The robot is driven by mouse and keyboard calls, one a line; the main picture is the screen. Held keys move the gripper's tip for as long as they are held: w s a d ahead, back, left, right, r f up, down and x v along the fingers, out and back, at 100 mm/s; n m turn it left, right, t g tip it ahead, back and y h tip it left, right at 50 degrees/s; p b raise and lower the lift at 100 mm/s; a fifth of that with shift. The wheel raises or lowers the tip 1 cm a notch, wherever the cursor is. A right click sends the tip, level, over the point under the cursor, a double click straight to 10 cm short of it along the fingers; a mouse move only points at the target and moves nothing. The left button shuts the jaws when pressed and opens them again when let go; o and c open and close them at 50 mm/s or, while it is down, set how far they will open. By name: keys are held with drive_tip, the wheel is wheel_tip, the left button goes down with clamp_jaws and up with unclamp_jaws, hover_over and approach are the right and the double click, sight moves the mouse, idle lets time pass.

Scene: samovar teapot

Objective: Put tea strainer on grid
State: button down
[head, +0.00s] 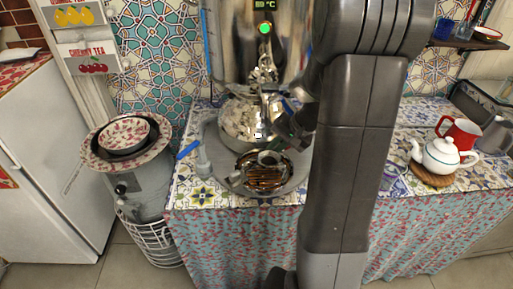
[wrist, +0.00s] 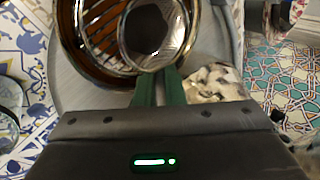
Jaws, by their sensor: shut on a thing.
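The tea strainer, a round metal rim around a dark mesh, is at the top centre of the wrist view (wrist: 126,52). It also shows small in the head view (head: 270,158). My gripper (wrist: 160,78) has its green fingers close together on the near side of the strainer's rim, shut on it. It shows partly in the head view (head: 285,140), with my arm in front. The grid (wrist: 98,22), metal bars over a brown round dish, lies beneath and left of the strainer. It also shows in the head view (head: 262,182). I cannot tell whether strainer and grid touch.
The shiny samovar (head: 232,50) rises behind the grid. A white teapot (head: 440,154) and a red mug (head: 461,133) are at the right. Patterned bowls (head: 125,133) stand at the left.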

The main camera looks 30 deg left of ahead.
sight(273, 153)
drive_tip(key=shift+a, duration=0.6)
drive_tip(key=shift+d+f+b, duration=0.1)
drive_tip(key=shift+f+b, duration=1.1)
drive_tip(key=shift+f, duration=0.55)
drive_tip(key=shift+f, duration=0.1)
drive_tip(key=c, duration=1.8)
unclamp_jaws()
drive_tip(key=shift+d+r, duration=0.1)
drive_tip(key=shift+r, duration=0.2)
drive_tip(key=p+v, duration=0.1)
drive_tip(key=v, duration=1)
drive_tip(key=shift+d+r, duration=0.2)
drive_tip(key=shift+r, duration=0.1)
